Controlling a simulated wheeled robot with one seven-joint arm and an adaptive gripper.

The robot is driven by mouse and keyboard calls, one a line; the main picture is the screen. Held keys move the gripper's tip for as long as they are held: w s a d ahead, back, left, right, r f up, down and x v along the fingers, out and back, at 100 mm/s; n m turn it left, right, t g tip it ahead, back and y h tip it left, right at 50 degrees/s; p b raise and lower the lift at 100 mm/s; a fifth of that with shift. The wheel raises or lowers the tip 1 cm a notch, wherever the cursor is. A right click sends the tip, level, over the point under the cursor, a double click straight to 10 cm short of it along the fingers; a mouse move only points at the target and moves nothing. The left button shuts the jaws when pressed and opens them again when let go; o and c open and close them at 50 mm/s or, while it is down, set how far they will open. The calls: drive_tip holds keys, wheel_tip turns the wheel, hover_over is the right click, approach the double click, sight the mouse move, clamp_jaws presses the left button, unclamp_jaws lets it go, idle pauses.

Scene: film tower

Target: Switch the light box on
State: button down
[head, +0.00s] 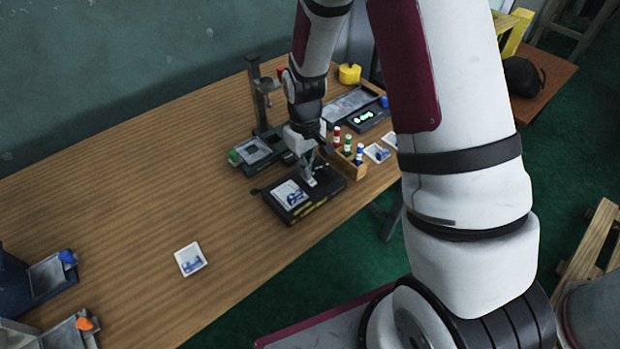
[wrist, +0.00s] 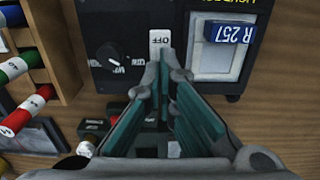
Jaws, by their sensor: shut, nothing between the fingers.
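The light box is a low black box (head: 330,187) near the table's front edge. My gripper (head: 310,182) is shut and empty, over the right part of the box. In the wrist view, its fingertips (wrist: 164,68) are at the near edge of the OFF piece; I cannot tell whether they touch it.
A wooden rack (head: 345,165) with red, green and blue-capped bottles stands close to the right of the box. A stand (head: 262,105) with a framed stage is behind. A loose slide (head: 190,259) lies at front left, with clear table around it.

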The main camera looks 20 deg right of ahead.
drive_tip(key=shift+f, duration=0.4)
drive_tip(key=shift+r+p, duration=1.7)
drive_tip(key=shift+r, duration=1.8)
